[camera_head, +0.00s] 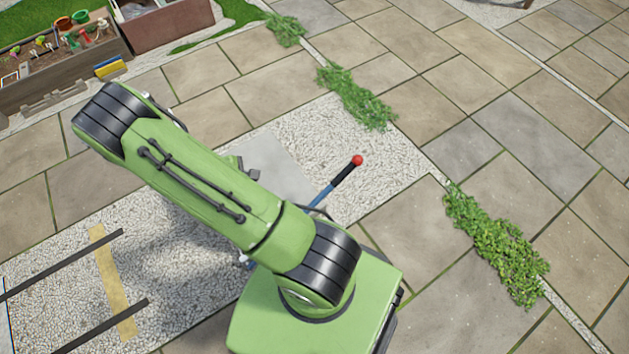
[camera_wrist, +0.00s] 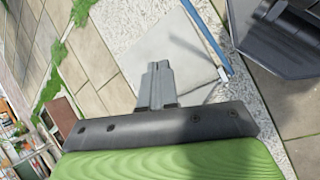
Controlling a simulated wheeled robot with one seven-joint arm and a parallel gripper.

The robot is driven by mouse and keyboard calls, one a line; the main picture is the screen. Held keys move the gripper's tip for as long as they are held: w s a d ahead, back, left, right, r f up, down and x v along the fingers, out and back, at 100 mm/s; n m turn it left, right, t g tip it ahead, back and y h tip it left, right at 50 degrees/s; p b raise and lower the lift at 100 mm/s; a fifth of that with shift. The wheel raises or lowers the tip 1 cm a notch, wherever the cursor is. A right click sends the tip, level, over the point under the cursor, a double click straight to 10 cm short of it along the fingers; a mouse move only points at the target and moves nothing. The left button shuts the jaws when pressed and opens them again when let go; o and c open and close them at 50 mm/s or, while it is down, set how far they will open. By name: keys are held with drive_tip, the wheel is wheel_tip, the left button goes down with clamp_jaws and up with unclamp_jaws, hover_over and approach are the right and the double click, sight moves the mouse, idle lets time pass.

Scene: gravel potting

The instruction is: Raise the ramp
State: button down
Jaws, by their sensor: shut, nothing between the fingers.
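My gripper (camera_wrist: 157,66) shows in the wrist view with its fingers together and empty, over a pale grey flat plate (camera_wrist: 185,30). In the head view the plate (camera_head: 277,170) lies on the gravel, partly hidden by my green arm. A lever (camera_head: 333,186) with a red knob, black grip and blue rod slants up beside the plate. Its blue rod (camera_wrist: 207,38) runs along the plate's right side in the wrist view, apart from my fingers. The lever's lower end is hidden behind my arm in the head view. I cannot tell for sure which part is the ramp.
Two dark rails (camera_head: 100,325) and a yellow strip (camera_head: 111,282) lie on the gravel (camera_head: 180,270) at lower left. A planter box (camera_head: 60,80) with pots and tools stands at upper left. Green plants (camera_head: 495,245) line paving joints. Open paving (camera_head: 480,60) lies at upper right.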

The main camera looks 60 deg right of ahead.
drive_tip(key=s+d+f+n+g+h+p, duration=0.1)
drive_tip(key=s+d+f+n, duration=0.2)
drive_tip(key=s+f, duration=0.2)
drive_tip(key=s+d+f+n+h+p, duration=0.1)
drive_tip(key=s+d+f+n+h, duration=0.1)
drive_tip(key=s+d+f+n, duration=0.25)
drive_tip(key=a+f+b+x, duration=0.1)
drive_tip(key=b+x, duration=0.3)
drive_tip(key=x, duration=1)
drive_tip(key=shift+a+f+m, duration=0.2)
drive_tip(key=shift+f+m, duration=0.15)
drive_tip(key=shift+m, duration=0.1)
